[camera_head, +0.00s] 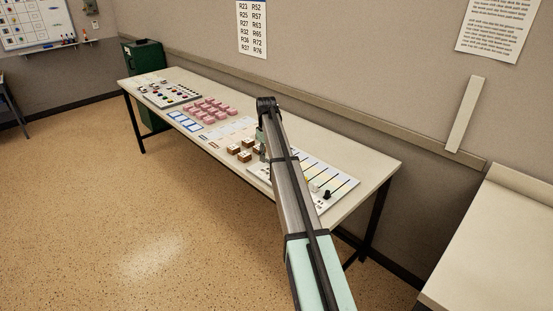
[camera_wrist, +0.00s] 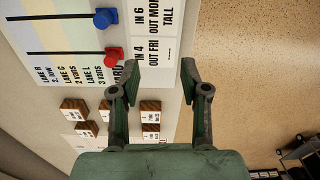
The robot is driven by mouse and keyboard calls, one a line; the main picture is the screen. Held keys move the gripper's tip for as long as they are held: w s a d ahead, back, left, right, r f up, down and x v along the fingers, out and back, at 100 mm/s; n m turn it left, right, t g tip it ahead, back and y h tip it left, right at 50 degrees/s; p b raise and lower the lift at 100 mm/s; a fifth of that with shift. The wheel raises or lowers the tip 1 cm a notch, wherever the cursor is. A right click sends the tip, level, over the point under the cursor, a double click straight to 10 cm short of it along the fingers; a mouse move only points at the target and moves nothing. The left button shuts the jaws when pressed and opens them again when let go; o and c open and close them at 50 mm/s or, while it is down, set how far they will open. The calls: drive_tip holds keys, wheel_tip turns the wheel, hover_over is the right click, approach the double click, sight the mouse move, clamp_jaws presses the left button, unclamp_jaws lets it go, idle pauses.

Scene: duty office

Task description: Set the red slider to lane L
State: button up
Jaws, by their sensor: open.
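In the wrist view a pale slider board (camera_wrist: 65,12) fills the upper left. The red slider (camera_wrist: 112,54) stands at the right end of its black slot, above a partly hidden label ending in "ARD". The lane L label (camera_wrist: 88,76) is to its left, followed leftward by lanes G and R. My gripper (camera_wrist: 161,72) is open, its fingertips apart with nothing between them. The left fingertip is just right of and below the red slider in the picture; I cannot tell the height gap. In the head view my arm hides the red slider and part of the board (camera_head: 345,183).
A blue slider (camera_wrist: 103,18) stands in the neighbouring slot, close to the red one. Several brown blocks (camera_wrist: 74,108) lie beside the board. In the head view pink blocks (camera_head: 207,108) and another panel (camera_head: 165,92) are farther along the table (camera_head: 375,172).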

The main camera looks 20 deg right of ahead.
drive_tip(key=w+d+r+n, duration=0.1)
drive_tip(key=w+d+r, duration=0.5)
drive_tip(key=r, duration=0.4)
drive_tip(key=f+p, duration=0.1)
drive_tip(key=f, duration=0.4)
drive_tip(key=f+p, duration=0.1)
drive_tip(key=f, duration=0.5)
drive_tip(key=f+p, duration=0.2)
drive_tip(key=f, duration=0.4)
drive_tip(key=shift+s+f, duration=0.2)
drive_tip(key=shift+s, duration=0.1)
drive_tip(key=shift+d, duration=0.15)
clamp_jaws()
